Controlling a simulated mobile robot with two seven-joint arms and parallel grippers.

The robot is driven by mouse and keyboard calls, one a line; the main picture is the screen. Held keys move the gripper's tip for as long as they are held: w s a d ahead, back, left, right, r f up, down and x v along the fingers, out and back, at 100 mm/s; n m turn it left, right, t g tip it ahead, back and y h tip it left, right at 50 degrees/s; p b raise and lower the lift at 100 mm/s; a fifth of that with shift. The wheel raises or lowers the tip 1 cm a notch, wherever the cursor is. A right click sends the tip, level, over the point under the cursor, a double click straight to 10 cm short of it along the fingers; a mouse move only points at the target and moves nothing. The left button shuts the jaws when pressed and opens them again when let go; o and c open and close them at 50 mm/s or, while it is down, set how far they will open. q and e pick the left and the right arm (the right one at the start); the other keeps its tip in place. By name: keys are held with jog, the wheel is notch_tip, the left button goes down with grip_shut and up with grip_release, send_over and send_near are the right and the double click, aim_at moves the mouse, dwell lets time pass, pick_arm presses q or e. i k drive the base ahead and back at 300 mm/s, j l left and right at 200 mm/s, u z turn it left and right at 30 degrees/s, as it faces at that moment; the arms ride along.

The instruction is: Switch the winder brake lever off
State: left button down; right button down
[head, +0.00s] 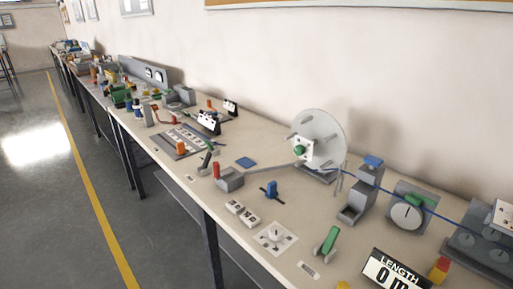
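A winder-like device with a large clear disc (325,128) and a green-centred white hub stands against the wall at centre right. Several levers stand near it, and I cannot tell from labels which is the winder brake lever. One is a red upright handle (216,170) beside a grey block (231,181), left of the disc. A green lever (327,242) stands tilted on a grey base nearer the front edge. A small dark lever (206,159) stands left of the red handle. Neither of my grippers is in view.
The long table (185,205) runs to the far left, crowded with small devices. A blue knob (271,187), a white dial plate (275,238), a round gauge (407,215) and a length display (392,272) stand near the disc. Grey floor left of the table is clear.

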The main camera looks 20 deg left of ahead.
aim_at(207, 158)
jog(key=i+j+z, duration=0.25)
jog(key=j, duration=0.2)
jog(key=j+z, duration=0.25)
jog(key=j, duration=0.2)
jog(key=i+j+z, duration=0.2)
jog(key=j, duration=0.3)
jog(key=j+z, duration=0.25)
jog(key=j, duration=1.2)
jog(key=i+j+z, duration=0.1)
jog(key=j, duration=0.9)
